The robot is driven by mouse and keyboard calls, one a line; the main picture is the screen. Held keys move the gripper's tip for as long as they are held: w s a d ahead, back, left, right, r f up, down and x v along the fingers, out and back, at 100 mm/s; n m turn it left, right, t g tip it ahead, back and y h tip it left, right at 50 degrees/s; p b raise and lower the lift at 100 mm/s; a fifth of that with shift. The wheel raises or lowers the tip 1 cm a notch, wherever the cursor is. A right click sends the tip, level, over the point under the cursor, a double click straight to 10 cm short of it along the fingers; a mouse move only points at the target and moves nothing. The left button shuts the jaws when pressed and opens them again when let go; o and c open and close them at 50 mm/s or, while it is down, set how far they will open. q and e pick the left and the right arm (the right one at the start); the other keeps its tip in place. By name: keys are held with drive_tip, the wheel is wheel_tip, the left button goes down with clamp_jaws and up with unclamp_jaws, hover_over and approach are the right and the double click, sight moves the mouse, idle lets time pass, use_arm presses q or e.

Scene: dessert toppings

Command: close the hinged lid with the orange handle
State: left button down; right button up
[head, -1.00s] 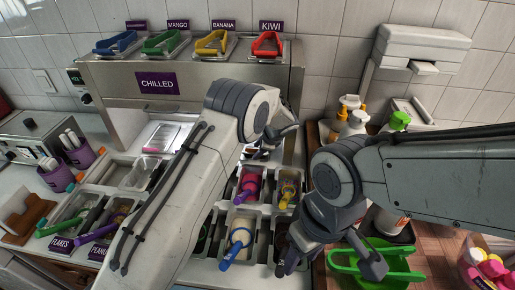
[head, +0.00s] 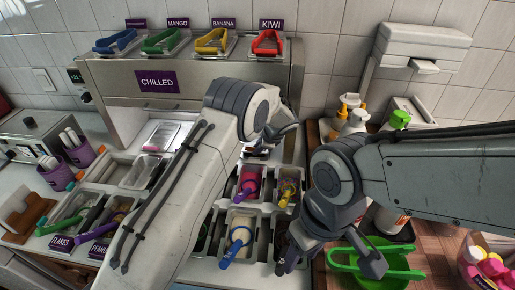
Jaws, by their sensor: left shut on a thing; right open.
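I cannot clearly make out the hinged lid or its orange handle; my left arm covers part of the topping station.
Topping wells with a pink (head: 249,184), a yellow (head: 288,190) and a cream filling (head: 240,238) lie between the arms, with utensils in them. Bottles (head: 355,120) stand behind the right arm. The chilled cabinet (head: 215,82) stands at the back.

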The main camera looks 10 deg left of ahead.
idle(0.9)
use_arm(q)
drive_tip(key=f+b, duration=0.2)
drive_tip(key=shift+s+f, duration=0.4)
drive_tip(key=shift+r, duration=0.1)
drive_tip(key=c, duration=0.8)
unclamp_jaws()
drive_tip(key=shift+c, duration=0.2)
drive_tip(key=shift+r, duration=0.15)
